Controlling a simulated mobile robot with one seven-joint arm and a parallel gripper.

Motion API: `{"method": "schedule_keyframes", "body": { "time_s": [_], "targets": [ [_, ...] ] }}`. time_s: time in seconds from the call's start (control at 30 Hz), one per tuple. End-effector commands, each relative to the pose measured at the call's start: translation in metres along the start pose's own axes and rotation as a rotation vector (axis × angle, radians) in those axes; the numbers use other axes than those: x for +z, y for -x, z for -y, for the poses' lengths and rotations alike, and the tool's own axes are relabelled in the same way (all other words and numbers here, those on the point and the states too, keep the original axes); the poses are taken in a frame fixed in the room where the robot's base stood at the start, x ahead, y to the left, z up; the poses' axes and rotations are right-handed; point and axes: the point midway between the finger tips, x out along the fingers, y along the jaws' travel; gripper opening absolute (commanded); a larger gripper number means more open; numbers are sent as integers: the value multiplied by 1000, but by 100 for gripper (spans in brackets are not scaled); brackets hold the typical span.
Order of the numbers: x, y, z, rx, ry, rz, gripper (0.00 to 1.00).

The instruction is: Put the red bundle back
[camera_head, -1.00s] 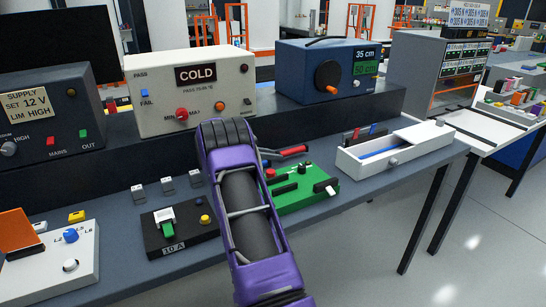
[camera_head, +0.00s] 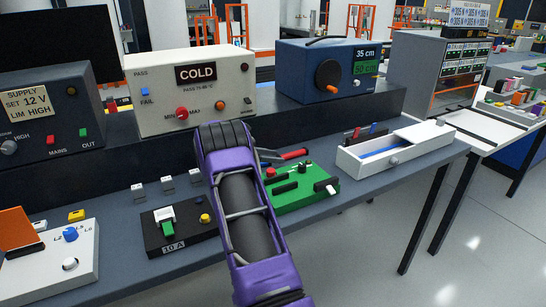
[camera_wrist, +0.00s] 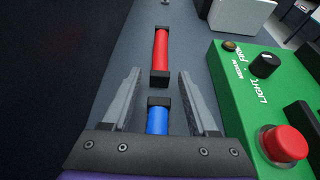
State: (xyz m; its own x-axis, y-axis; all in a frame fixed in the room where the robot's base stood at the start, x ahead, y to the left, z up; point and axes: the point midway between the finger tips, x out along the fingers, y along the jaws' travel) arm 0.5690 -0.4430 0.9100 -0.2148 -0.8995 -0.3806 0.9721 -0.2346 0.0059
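A red bundle (camera_wrist: 161,50), a red cylinder with black ends, lies on the grey bench top ahead of my gripper (camera_wrist: 159,76) in the wrist view. In the head view the red bundle (camera_head: 293,155) shows behind the green panel, beside my purple arm. A blue cylinder (camera_wrist: 157,121) with a black end is in line with it, nearer the wrist. My gripper is open; its two fingers stand either side of the blue cylinder's line, with gaps visible. The blue cylinder's near end is hidden by my gripper.
A green panel (camera_head: 300,187) with a red button and knobs stands close on the right. A white tray (camera_head: 420,150) with blue inside is beyond it. The COLD box (camera_head: 160,108) and blue box (camera_head: 298,72) stand on the raised dark shelf. A black switch block (camera_head: 190,240) is to the left.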

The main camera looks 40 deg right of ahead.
Motion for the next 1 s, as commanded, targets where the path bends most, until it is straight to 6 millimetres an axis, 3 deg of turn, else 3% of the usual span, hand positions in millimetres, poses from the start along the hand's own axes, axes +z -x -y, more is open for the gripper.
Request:
{"method": "schedule_keyframes", "body": {
  "time_s": [0.2,0.37,0.8,1.0],
  "targets": [
    [-8,-2,2,-5,10,-8,59],
    [5,2,3,-7,9,-8,59],
    [8,95,0,-1,6,-3,59],
    [8,118,1,-3,5,-2,59]
  ]
}}
